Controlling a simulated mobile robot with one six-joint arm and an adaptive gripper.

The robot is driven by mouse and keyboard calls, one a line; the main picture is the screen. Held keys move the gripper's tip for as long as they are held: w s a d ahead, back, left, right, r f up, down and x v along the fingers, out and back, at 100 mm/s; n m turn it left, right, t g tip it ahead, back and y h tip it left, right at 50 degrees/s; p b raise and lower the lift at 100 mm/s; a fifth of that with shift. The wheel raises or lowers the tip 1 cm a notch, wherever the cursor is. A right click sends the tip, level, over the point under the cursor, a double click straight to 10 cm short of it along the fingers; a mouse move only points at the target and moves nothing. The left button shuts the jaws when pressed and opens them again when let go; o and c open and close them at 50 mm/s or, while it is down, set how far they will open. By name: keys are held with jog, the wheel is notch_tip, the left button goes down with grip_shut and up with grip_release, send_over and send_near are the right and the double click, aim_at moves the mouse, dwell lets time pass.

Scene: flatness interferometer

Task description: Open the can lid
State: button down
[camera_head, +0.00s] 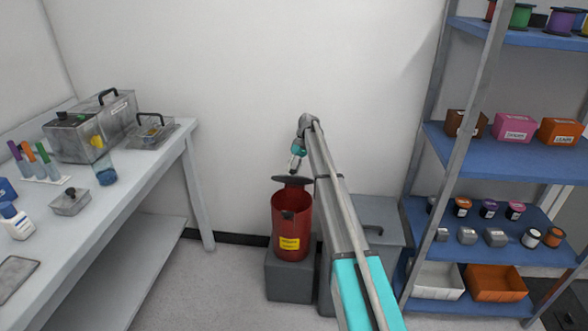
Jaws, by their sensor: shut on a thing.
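The red can (292,238) with a yellow label stands upright on a grey block near the wall. Its dark lid (291,182) is raised above the rear of the rim, and red shows below it. A small dark piece sits at the can's upper front; I cannot tell what it is. My gripper (295,166) is just above the lid, pointing down, shut on the lid. The fingertips are small here, and their exact contact on the lid is hard to make out.
A grey box (376,225) stands right of the can, partly behind my arm. A blue-shelved rack (440,140) with boxes and jars is at the right. A white table (150,162) with containers and bottles is at the left. The floor (215,290) between table and can is clear.

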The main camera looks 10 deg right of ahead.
jog(key=shift+c, duration=1.5)
grip_release()
